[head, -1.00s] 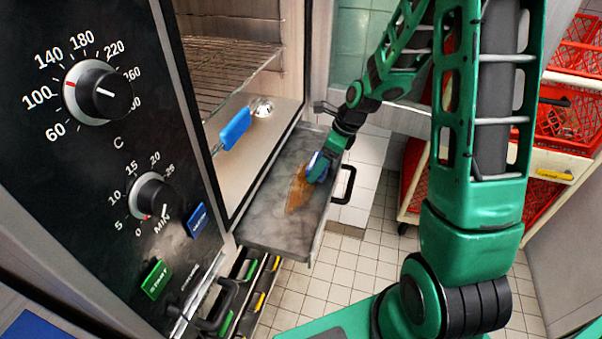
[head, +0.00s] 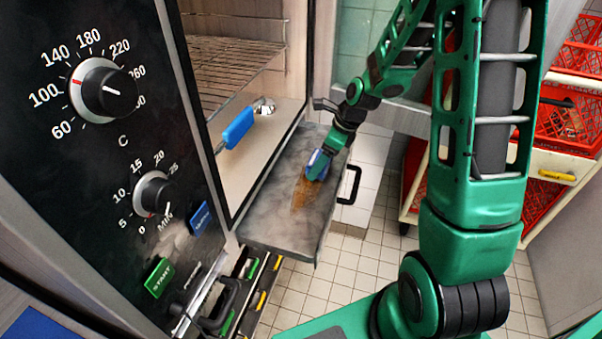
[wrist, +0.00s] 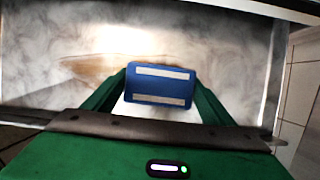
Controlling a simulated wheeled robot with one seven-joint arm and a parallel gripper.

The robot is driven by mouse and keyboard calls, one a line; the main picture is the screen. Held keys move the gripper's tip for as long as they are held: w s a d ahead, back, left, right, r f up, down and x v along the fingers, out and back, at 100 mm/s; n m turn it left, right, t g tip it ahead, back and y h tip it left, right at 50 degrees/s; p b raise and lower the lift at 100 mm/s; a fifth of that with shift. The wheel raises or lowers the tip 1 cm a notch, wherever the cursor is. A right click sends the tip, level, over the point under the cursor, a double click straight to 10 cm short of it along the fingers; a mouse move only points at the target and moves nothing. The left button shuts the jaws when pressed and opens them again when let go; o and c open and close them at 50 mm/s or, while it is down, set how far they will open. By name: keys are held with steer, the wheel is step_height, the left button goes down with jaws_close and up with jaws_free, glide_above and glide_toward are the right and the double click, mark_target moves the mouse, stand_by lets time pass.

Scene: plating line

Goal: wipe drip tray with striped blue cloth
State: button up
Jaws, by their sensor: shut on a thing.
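The drip tray (head: 274,223) is a grey metal tray pulled out below the oven opening, with a black handle on its right side. A brown stain (head: 301,191) lies on its middle, and it also shows in the wrist view (wrist: 95,66). My gripper (head: 319,163) is over the tray at the stain's far end. It is shut on the striped blue cloth (wrist: 160,84), a folded blue pad with two white stripes. The cloth is low over the tray; whether it touches the surface I cannot tell. My gripper hides part of it in the head view.
The oven control panel (head: 105,130) with knobs stands at the left. A blue handle (head: 238,128) sticks out near the oven opening, above the tray's left side. Red crates (head: 570,125) sit on a cart at the right.

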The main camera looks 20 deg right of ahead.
steer(key=shift+d+r, duration=0.15)
steer(key=shift+r, duration=3.55)
